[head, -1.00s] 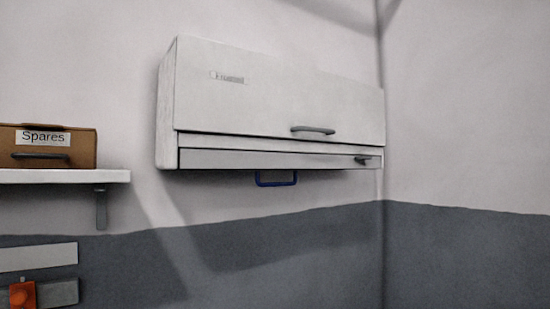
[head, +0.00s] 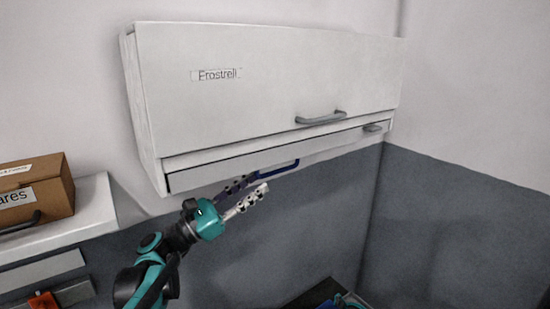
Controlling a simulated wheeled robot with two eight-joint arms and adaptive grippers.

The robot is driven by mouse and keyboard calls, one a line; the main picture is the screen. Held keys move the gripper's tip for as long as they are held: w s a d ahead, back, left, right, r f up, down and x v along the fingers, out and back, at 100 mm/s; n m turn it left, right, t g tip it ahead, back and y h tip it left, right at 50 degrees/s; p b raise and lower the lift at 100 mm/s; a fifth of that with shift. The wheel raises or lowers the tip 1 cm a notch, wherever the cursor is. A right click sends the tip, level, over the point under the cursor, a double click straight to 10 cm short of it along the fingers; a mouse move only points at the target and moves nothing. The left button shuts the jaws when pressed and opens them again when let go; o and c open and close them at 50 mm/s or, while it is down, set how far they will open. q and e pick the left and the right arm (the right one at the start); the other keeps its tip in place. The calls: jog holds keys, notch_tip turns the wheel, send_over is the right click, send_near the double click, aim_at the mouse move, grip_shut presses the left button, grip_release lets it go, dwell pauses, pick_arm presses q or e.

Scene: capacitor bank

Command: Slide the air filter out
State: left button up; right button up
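The white wall unit (head: 260,85) marked "Frostrell" hangs near the wall corner, with a grey handle (head: 321,118) on its front cover. A narrow front strip (head: 250,162) with a small dark knob (head: 373,128) runs along its lower edge. A blue loop handle (head: 290,168) hangs below the unit, likely on the air filter, whose body is hidden. My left gripper (head: 252,189) is below the unit, just left of and in front of the blue handle. My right gripper is not clearly visible.
A brown "Spares" box (head: 35,200) sits on a white shelf (head: 85,212) at the left. Below are grey wall strips (head: 45,272) and an orange part (head: 43,300). A dark item (head: 318,295) shows at the bottom edge. The wall below the unit is clear.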

aim_at(277, 171)
pick_arm(q)
jog(key=p+x, duration=0.1)
jog(key=x, duration=0.6)
jog(key=shift+d, duration=0.1)
jog(key=shift+s+d, duration=0.1)
grip_shut()
